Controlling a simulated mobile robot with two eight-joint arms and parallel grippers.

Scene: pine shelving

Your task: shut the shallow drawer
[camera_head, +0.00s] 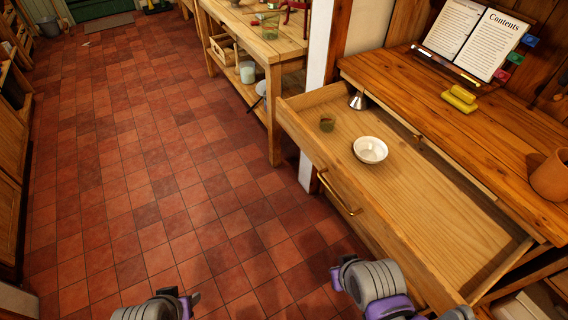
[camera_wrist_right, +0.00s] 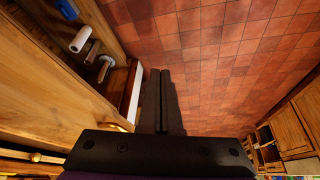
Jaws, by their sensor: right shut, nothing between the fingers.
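The shallow drawer (camera_head: 440,215) is pulled far out from under the wooden desk top. A brass bar handle (camera_head: 340,195) is on its front. My right gripper (camera_head: 336,278) is in front of the drawer front, to the near side of the handle. In the right wrist view its fingers (camera_wrist_right: 165,72) are together and empty, with wood to their left. My left gripper (camera_head: 194,298) is low over the floor, mostly cut off; its opening is unclear.
The desk top (camera_head: 450,120) holds an open book (camera_head: 470,38), yellow blocks (camera_head: 459,98) and a clay pot (camera_head: 551,176). A white post (camera_head: 318,90) and a workbench (camera_head: 270,55) stand beyond the drawer. The tiled floor (camera_head: 140,170) to the left is clear.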

